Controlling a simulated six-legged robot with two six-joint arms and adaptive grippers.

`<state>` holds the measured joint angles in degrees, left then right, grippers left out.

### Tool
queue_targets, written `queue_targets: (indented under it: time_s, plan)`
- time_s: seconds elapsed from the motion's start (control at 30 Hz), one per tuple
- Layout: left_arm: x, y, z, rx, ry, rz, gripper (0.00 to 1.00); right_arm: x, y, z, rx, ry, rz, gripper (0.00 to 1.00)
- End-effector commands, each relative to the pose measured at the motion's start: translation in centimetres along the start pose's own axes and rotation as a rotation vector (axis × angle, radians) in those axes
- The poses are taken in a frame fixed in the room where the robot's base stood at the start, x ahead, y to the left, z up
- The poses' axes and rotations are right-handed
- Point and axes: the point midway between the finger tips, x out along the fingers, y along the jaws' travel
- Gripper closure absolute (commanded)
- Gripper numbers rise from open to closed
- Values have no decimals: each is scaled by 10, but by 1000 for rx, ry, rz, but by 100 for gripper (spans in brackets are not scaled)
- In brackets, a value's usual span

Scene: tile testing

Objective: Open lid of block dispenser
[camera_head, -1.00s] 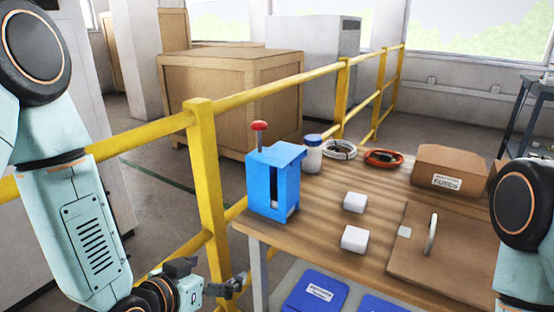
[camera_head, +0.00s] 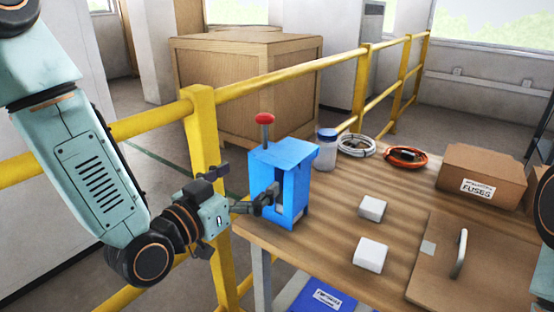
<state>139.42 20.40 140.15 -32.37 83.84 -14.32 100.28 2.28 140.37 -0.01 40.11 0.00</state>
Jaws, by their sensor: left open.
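A brown flat lid (camera_head: 430,272) with an upright light handle (camera_head: 459,253) lies closed at the right front of the wooden table. A blue box (camera_head: 280,165) with a front slot and a red-knobbed lever (camera_head: 265,119) stands upright at the table's left corner. I cannot tell from labels which one is the block dispenser. My left gripper (camera_head: 240,187) is open and empty at the blue box's left front. One finger overlaps the box's front in the picture; contact is unclear. The other finger is left of the box. My right gripper is out of view.
Two white blocks (camera_head: 371,208) (camera_head: 370,254) lie on the table (camera_head: 325,225) between the blue box and lid. A jar (camera_head: 326,152), cable coils (camera_head: 356,145) (camera_head: 405,156) and a fuses carton (camera_head: 482,174) stand behind. A yellow railing (camera_head: 204,135) runs along the left. A blue bin (camera_head: 322,294) sits below.

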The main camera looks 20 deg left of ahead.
Motion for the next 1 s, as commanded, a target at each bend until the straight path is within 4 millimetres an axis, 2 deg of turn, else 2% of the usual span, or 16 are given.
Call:
queue_targets:
  time_s: [0.27, 0.7, 1.0]
  plan:
    - [18, 1, 1, 6, -1, 2, 0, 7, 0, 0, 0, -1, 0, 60]
    - [70, 1, 1, 2, -1, 3, 0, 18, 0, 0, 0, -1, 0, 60]
    - [77, 0, 0, -1, -1, 1, 0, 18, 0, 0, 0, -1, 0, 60]
